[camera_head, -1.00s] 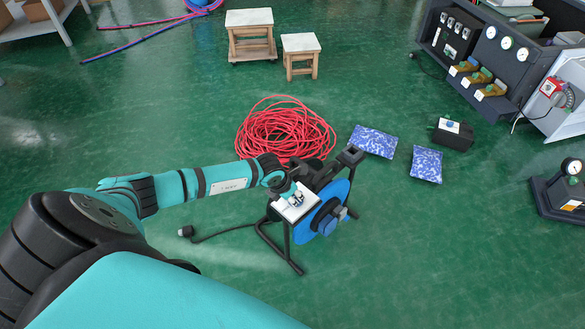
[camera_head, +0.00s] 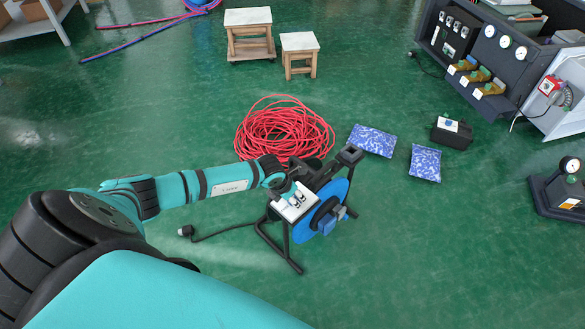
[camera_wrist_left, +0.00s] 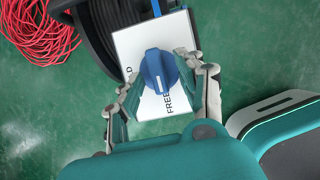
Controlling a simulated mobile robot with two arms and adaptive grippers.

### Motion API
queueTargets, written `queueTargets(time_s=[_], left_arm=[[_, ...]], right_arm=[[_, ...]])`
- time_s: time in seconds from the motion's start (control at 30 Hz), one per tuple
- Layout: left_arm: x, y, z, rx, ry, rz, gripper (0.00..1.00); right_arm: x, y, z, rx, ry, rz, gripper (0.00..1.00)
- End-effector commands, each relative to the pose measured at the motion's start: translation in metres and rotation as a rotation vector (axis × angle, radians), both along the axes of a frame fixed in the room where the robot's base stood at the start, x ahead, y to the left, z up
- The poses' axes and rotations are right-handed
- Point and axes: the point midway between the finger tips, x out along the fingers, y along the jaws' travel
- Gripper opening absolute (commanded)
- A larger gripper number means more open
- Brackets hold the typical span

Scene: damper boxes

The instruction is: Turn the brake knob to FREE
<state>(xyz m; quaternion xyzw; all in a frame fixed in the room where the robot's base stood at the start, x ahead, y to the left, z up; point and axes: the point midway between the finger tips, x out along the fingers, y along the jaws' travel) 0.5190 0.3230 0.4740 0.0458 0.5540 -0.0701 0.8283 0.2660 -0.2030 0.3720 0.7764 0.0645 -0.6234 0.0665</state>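The blue brake knob (camera_wrist_left: 158,72) sits on a white label plate (camera_wrist_left: 128,43) in the left wrist view. "FREE" is printed beside its lower end; a label ending in "D" is partly hidden at its left. A white line on the knob points toward the picture's bottom, near "FREE". My left gripper (camera_wrist_left: 158,64) has one finger on each side of the knob, apparently open with small gaps. In the head view my left gripper (camera_head: 298,199) is over the plate (camera_head: 286,212) on the cable reel (camera_head: 306,226), hiding the knob. My right gripper is not in view.
A red cable coil (camera_head: 284,130) lies behind the reel, and a black plug (camera_head: 186,231) lies left of it. Two blue-patterned bags (camera_head: 373,140) and a black box (camera_head: 452,133) lie to the right. Two stools (camera_head: 249,35) stand at the back. Green floor is open in front of the reel.

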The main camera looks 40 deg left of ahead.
Motion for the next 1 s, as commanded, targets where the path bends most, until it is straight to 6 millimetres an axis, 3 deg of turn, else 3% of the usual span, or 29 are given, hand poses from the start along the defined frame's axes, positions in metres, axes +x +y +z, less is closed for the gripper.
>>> queueTargets(time_s=[0.27, 0.7, 1.0], left_arm=[[-0.003, 0.002, 0.011, 0.002, -0.002, -0.001, 0.38], [-0.036, 0.007, 0.089, 0.003, -0.002, -0.003, 0.38], [-0.045, 0.008, 0.111, 0.001, 0.001, -0.001, 0.38]], right_arm=[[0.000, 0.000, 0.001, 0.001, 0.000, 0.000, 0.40], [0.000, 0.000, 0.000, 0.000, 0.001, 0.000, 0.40], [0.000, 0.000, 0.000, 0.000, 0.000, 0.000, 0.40]])
